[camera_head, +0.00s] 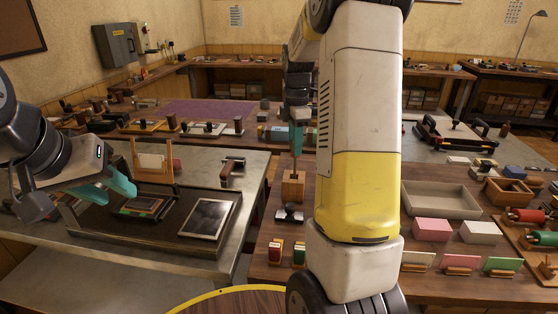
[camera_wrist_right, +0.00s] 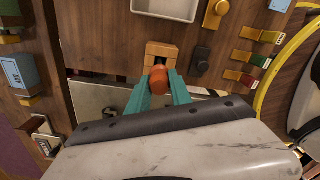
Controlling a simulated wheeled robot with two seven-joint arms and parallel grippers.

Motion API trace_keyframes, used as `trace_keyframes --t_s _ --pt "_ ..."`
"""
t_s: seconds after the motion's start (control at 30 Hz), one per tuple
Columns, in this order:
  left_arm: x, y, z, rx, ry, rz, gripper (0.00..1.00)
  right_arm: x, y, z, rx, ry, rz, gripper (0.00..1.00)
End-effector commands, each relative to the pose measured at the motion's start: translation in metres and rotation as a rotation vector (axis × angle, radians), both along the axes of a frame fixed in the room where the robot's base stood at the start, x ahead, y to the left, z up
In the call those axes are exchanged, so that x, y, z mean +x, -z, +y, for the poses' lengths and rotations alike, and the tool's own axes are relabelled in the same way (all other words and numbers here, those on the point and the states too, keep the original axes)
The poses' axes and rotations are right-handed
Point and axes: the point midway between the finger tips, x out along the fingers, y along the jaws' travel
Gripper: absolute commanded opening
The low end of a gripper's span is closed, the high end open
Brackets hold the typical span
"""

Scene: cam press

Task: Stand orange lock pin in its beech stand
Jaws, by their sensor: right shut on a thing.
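My right gripper (camera_wrist_right: 162,92) is shut on the orange lock pin (camera_wrist_right: 157,79). The pin's orange head and side knob show between and beside the teal fingers in the right wrist view. The beech stand (camera_wrist_right: 162,54) is a small wooden block just beyond the fingertips there. In the head view my right gripper (camera_head: 297,133) points down above the beech stand (camera_head: 292,187), with a thin shaft between them. I cannot tell whether the pin's lower end is inside the stand. My left gripper (camera_head: 105,190) is open and empty at the left, above a dark tray.
A black-handled stamp (camera_head: 289,213) stands in front of the stand. A grey tray (camera_head: 440,200) and pink and white blocks lie right of my arm. A metal table (camera_head: 45,235) is at the left.

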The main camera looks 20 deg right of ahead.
Motion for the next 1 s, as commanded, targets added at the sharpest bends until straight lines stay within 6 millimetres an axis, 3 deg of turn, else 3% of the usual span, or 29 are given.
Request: trace_keyframes --t_s 0.43,0.8,0.83,0.9,1.0 --pt "0.0 0.0 0.0 0.0 0.0 0.0 0.36 0.0 0.049 0.001 0.001 -0.002 0.001 0.0" --pt "0.0 0.0 0.0 0.0 0.0 0.0 0.36 0.0 0.054 0.0 0.0 -0.003 0.0 0.0" --pt "0.0 0.0 0.0 0.0 0.0 0.0 0.36 0.0 0.053 0.0 0.0 -0.003 -0.001 0.31" --pt "0.0 0.0 0.0 0.0 0.0 0.0 0.36 0.0 0.053 0.0 0.0 -0.003 -0.001 0.45" --pt "0.0 0.0 0.0 0.0 0.0 0.001 0.36 0.0 0.053 0.001 0.0 -0.004 -0.001 0.47"
